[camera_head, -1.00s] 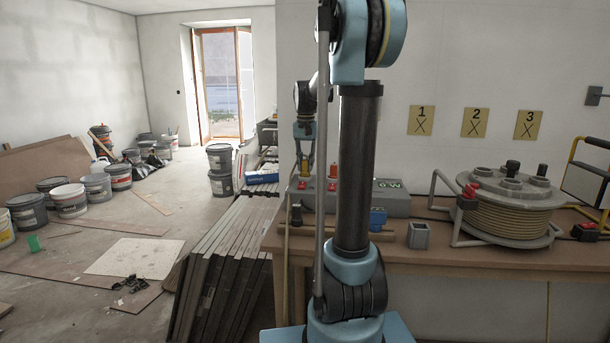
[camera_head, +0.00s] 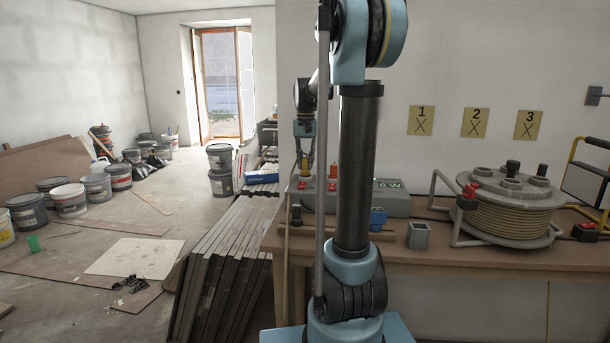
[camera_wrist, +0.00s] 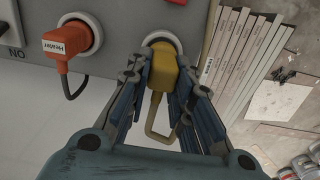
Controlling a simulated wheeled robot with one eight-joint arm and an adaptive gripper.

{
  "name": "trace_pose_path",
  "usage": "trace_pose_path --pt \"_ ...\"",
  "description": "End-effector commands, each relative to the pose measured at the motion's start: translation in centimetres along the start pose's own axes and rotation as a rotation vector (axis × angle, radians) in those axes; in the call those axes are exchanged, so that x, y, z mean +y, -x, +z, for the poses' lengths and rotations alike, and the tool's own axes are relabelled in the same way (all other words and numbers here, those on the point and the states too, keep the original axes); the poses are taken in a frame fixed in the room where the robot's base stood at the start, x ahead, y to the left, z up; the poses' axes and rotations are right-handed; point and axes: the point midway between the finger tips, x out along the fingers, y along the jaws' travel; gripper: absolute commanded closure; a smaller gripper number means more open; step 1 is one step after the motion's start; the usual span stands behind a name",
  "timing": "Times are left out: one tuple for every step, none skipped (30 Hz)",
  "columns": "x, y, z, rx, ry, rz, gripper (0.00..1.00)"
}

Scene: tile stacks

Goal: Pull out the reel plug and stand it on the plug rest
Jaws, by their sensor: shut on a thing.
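A yellow plug (camera_wrist: 162,75), which I take to be the reel plug, sits at a round white-rimmed socket on a grey box (camera_wrist: 120,20) in the wrist view. A yellow cord loops from its lower end. My gripper (camera_wrist: 162,80) is shut on this plug, a finger on either side; no label on it can be read. In the head view my gripper (camera_head: 305,160) is over the left part of the grey box (camera_head: 392,203), small and partly hard to make out. A small grey square holder (camera_head: 419,236) stands on the bench; I cannot tell whether it is the plug rest.
An orange plug marked Heater (camera_wrist: 66,45) is in the socket beside the yellow one, its cord hanging down. A cable reel (camera_head: 508,210) stands on the bench (camera_head: 470,262) at the right. Dark panels (camera_head: 215,265) lean at the bench's left end.

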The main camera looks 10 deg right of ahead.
Motion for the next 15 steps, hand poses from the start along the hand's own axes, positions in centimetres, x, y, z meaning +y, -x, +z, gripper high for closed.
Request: trace_pose_path --pt "0.0 0.1 0.0 0.000 0.000 0.000 1.00" --pt "0.0 0.1 0.0 0.000 0.000 0.000 1.00" --pt "0.0 0.2 0.0 0.000 0.000 0.000 1.00" --pt "0.0 0.3 0.0 0.000 0.000 0.000 1.00" --pt "0.0 0.4 0.0 0.000 0.000 0.000 1.00" --pt "0.0 0.5 0.0 0.000 0.000 0.000 1.00" --pt "0.0 0.6 0.0 0.000 0.000 0.000 1.00" --pt "0.0 0.7 0.0 0.000 0.000 0.000 1.00" --pt "0.0 0.8 0.0 0.000 0.000 0.000 1.00" --pt "0.0 0.9 0.0 0.000 0.000 0.000 1.00" --pt "0.0 1.0 0.0 0.000 0.000 0.000 1.00" --pt "0.0 1.1 0.0 0.000 0.000 0.000 1.00" --pt "0.0 1.2 0.0 0.000 0.000 0.000 1.00" --pt "0.0 1.3 0.0 0.000 0.000 0.000 1.00" --pt "0.0 1.4 0.0 0.000 0.000 0.000 1.00"
